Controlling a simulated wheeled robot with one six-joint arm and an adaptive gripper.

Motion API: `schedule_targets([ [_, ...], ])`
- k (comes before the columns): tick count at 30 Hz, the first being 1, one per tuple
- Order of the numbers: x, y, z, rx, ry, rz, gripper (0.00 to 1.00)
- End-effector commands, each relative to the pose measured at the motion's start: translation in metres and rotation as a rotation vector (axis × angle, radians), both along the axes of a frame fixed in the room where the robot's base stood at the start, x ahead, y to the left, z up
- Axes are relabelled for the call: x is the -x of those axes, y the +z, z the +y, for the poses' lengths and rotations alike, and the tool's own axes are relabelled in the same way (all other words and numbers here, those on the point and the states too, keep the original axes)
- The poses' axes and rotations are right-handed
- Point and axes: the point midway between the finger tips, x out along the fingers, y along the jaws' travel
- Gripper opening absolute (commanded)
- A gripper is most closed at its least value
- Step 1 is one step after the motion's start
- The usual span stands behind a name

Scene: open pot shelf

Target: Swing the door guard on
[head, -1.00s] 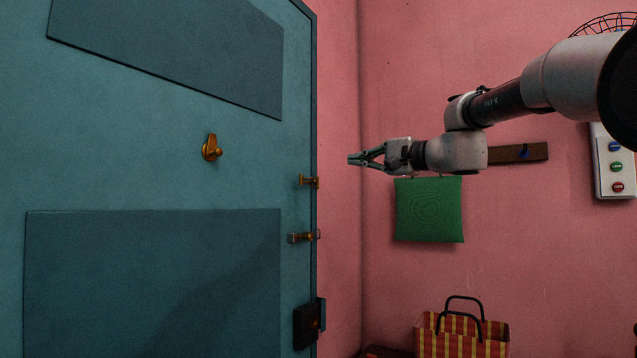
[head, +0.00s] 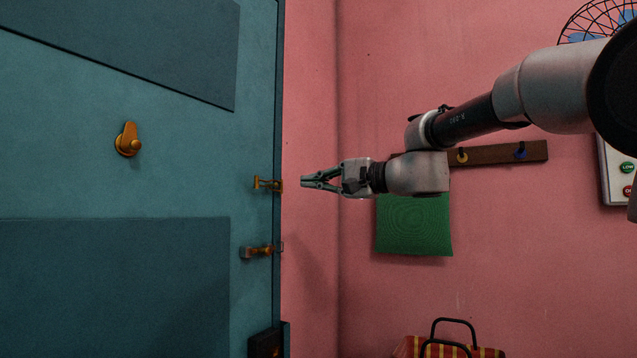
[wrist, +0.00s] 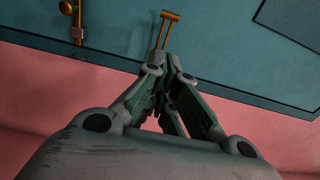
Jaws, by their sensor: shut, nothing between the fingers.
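The door guard (head: 268,184), a small brass bar fitting, is on the right edge of the teal door (head: 180,180). In the wrist view, the door guard (wrist: 165,30) shows as two thin rods with a crosspiece, just beyond my fingertips. My gripper (head: 303,182) is shut and empty, at about the guard's height and a little to its right in the head view. It also shows in the wrist view (wrist: 165,62), where the fingers overlap the guard's near end. I cannot tell whether they touch it.
A brass bolt (head: 258,251) sits below the guard. A brass thumb-turn (head: 128,140) is farther left on the door. A dark lock box (head: 265,343) is low on the door edge. A green cushion (head: 414,225) hangs from a hook rail (head: 490,155). A striped bag (head: 410,347) stands below.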

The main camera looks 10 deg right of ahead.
Motion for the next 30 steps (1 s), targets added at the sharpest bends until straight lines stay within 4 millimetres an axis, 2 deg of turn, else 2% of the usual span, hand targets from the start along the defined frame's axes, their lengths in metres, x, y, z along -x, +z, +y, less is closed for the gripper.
schedule_targets([
  [1, -0.007, -0.001, 0.011, 0.0, 0.005, 0.001, 0.0],
  [8, -0.037, 0.0, 0.049, -0.001, 0.004, 0.001, 0.0],
  [15, -0.033, 0.0, 0.08, -0.001, 0.001, 0.001, 0.0],
  [30, -0.033, 0.0, 0.089, 0.0, -0.001, 0.0, 0.0],
])
